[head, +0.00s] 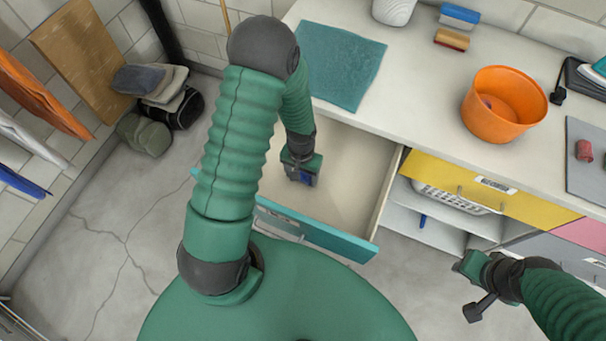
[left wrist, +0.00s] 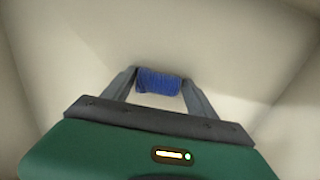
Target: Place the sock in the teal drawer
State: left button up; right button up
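The teal drawer (head: 318,230) is pulled out below the counter, its pale inside showing. My left gripper (head: 303,178) reaches down into the open drawer. The blue sock (left wrist: 160,82) is rolled into a small bundle between its fingers, with a finger against each side; a bit of blue also shows at the gripper in the head view. The pale drawer walls surround the gripper in the left wrist view. I cannot tell whether the sock touches the drawer floor. My right gripper (head: 470,287) is open and empty, in front of the cabinets at the lower right.
The white counter (head: 420,95) above holds a teal mat (head: 340,65), an orange bucket (head: 502,105) and a grey mat (head: 590,150). A yellow drawer (head: 440,175) sits right of the open drawer.

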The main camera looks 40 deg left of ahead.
aim_at(303, 177)
pick_arm(q)
jog(key=o, duration=0.3)
jog(key=shift+a, duration=0.2)
jog(key=shift+d, duration=0.3)
jog(key=shift+d+r, duration=0.8)
jog(key=shift+d, duration=0.05)
notch_tip(303, 177, up, 10)
jog(key=a+p, duration=0.2)
jog(key=s+d+r+m+t, duration=0.2)
jog(key=s+d+r, duration=0.2)
jog(key=d+r, duration=0.5)
jog(key=shift+m+t, duration=0.3)
jog(key=shift+m, duration=0.1)
pick_arm(e)
jog(key=shift+s+d+r, duration=0.1)
jog(key=shift+d+r, duration=0.1)
jog(key=shift+r, duration=0.3)
jog(key=shift+d+r, duration=0.2)
jog(key=shift+r, duration=0.25)
